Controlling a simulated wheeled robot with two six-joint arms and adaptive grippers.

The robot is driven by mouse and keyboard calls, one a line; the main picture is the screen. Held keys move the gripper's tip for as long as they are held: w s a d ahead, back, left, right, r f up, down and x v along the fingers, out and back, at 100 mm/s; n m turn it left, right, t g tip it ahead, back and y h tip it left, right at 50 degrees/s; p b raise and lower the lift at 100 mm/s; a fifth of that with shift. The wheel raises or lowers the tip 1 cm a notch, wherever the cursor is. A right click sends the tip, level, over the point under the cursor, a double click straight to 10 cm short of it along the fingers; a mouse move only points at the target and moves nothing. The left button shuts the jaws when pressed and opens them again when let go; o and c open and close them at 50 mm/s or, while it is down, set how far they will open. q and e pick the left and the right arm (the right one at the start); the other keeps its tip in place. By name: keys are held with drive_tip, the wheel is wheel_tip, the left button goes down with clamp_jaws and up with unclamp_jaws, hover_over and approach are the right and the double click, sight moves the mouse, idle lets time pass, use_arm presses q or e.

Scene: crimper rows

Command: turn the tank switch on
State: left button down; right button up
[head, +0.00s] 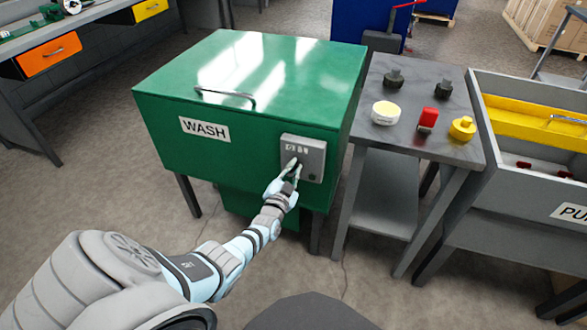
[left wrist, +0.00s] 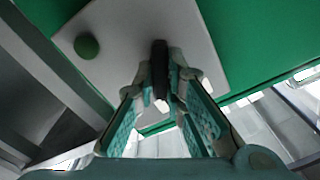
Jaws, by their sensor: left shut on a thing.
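The green WASH tank (head: 160,107) stands on dark legs left of centre in the head view. A grey switch box (head: 315,150) is on the right part of its front. My left gripper (head: 292,168) is at this box, with its fingers pointing at the panel. In the left wrist view, my left gripper (left wrist: 161,92) is shut on the dark tank switch (left wrist: 159,58), which stands out from the grey plate (left wrist: 118,45). The fingers hide part of the switch, so its exact setting is hard to tell. My right gripper is not in view.
A green round button (left wrist: 87,46) sits on the same plate. A grey side table (head: 398,140) right of the tank carries a white-yellow round piece (head: 386,112), a red block (head: 428,119), a yellow piece (head: 462,128) and dark pieces. A handle (head: 226,95) is on the tank's lid.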

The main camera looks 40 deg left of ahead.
use_arm(q)
drive_tip(key=shift+f, duration=0.1)
idle(0.3)
drive_tip(key=c, duration=1.7)
unclamp_jaws()
drive_tip(key=shift+o, duration=0.2)
drive_tip(key=v, duration=1.2)
